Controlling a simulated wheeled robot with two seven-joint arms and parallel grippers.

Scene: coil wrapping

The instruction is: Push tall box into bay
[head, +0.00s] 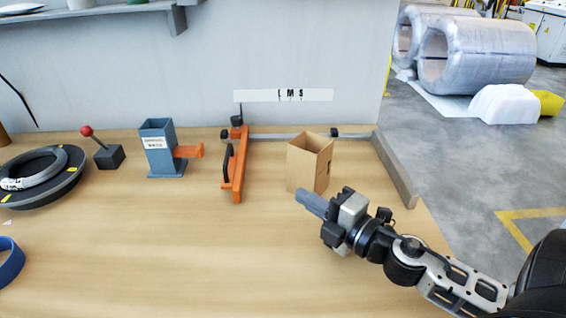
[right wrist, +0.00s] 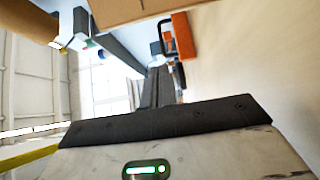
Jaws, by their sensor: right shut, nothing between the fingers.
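The tall box (head: 308,165) is an open-topped brown cardboard box standing upright on the wooden table. It is between an orange clamp-like fixture (head: 236,165) on its left and a grey rail (head: 396,168) on its right. No part is clearly marked as the bay; a sign with letters (head: 290,95) is on the wall behind. My right gripper (head: 303,196) is shut and empty, low at the near side of the box; I cannot tell whether it touches. In the right wrist view the shut fingers (right wrist: 158,85) point ahead, with brown cardboard (right wrist: 120,10) above.
A thin grey rail (head: 285,135) runs along the back behind the box. A blue-grey holder (head: 163,150), a red-knobbed lever (head: 108,155) and a dark round tray (head: 65,185) with a coil stand to the left. A blue ring (head: 10,262) lies front left. The front middle is clear.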

